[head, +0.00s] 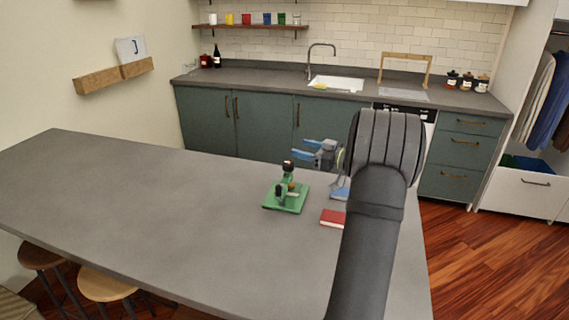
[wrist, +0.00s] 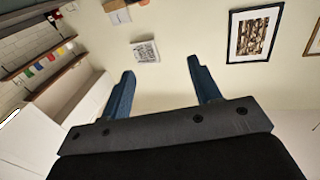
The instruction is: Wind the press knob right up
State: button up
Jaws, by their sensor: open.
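The press (head: 288,194) stands on the grey counter in the head view, with a green base plate and a green upright. Its dark knob (head: 288,166) sits on top; how far it is wound cannot be told at this size. My gripper (head: 304,150) is to the right of the knob and looks a little higher in the picture, with its blue fingers pointing left. The gripper is open and empty. In the wrist view its two blue fingers (wrist: 162,66) are spread apart with only the wall and pictures beyond; the press is not in that view.
A red block or book (head: 333,218) lies right of the press, and a blue item (head: 340,192) is partly hidden behind my arm. The grey counter (head: 150,210) is clear to the left. Stools (head: 105,285) stand below its front edge.

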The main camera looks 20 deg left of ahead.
send_near(284, 162)
jog(key=shift+x, duration=1.2)
jog(key=x, duration=0.7)
jog(key=shift+a+f, duration=0.1)
jog(key=shift+a, duration=0.15)
jog(key=shift+c, duration=0.3)
jog(key=c, duration=0.9)
